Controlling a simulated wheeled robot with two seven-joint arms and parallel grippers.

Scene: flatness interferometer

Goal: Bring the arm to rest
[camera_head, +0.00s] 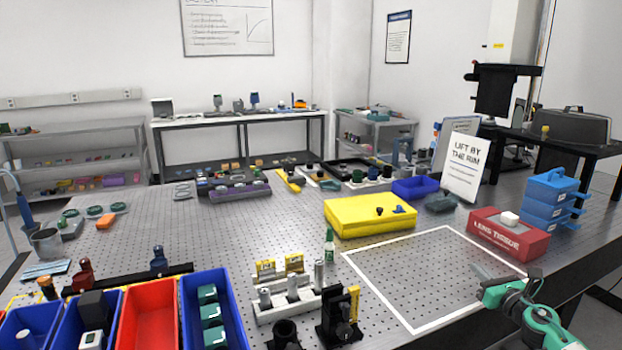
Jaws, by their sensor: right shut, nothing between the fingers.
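My right arm, green and dark grey, comes in at the lower right corner. My right gripper (482,277) is shut and empty. It is over the right side of the white-outlined square (372,270) on the perforated metal table (290,225). The gripper is in front of the red lens tissue box (508,236) and appears apart from it. My left gripper is not in view.
A yellow case (365,222) lies behind the outlined square, which looks bare. Blue drawers (550,200) stand at the right. A white sign (463,168) stands behind the red box. Optic mounts (340,318) and blue and red bins (148,318) fill the front left.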

